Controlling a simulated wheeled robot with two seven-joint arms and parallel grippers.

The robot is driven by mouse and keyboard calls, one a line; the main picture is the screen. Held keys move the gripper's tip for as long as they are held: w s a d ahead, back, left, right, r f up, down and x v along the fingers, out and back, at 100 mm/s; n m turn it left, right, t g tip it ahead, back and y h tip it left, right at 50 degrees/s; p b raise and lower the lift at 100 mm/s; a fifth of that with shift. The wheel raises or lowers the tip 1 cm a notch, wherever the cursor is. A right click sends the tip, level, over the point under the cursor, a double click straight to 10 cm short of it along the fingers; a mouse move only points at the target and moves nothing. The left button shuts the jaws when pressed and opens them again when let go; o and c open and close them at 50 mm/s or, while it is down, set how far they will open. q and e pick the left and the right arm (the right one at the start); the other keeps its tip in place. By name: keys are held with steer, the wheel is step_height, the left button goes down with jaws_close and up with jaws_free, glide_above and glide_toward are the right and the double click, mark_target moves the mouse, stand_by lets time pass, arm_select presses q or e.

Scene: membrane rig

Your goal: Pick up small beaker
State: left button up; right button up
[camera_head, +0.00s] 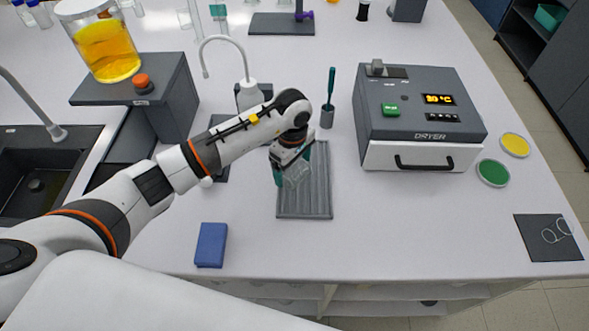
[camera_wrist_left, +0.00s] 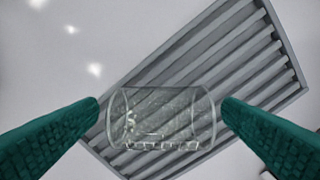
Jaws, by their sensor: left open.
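A small clear glass beaker (camera_wrist_left: 162,118) is in the left wrist view, over the grey ribbed rack (camera_wrist_left: 240,50). My left gripper (camera_wrist_left: 160,105) is open, with its green fingers on either side of the beaker and small gaps showing at both sides. In the head view the beaker (camera_head: 297,176) shows faintly at the fingers of my left gripper (camera_head: 291,172), above the ribbed rack (camera_head: 305,210). The gripper partly hides it there. I cannot tell whether the beaker touches the rack. My right gripper is not in view.
A grey dryer (camera_head: 420,110) stands to the right. A dark cup with a green-handled tool (camera_head: 327,115) stands behind the rack. A blue block (camera_head: 211,245) lies at the front left. A grey stand (camera_head: 180,95) holds a jar of yellow liquid (camera_head: 105,50).

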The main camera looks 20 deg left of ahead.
mark_target(293, 167)
arm_select(q)
steer(key=shift+f, duration=0.95)
steer(key=c, duration=1.1)
steer(key=shift+o, duration=0.2)
step_height(293, 167, up, 9)
steer(key=b, duration=0.3)
steer(key=shift+r, duration=0.55)
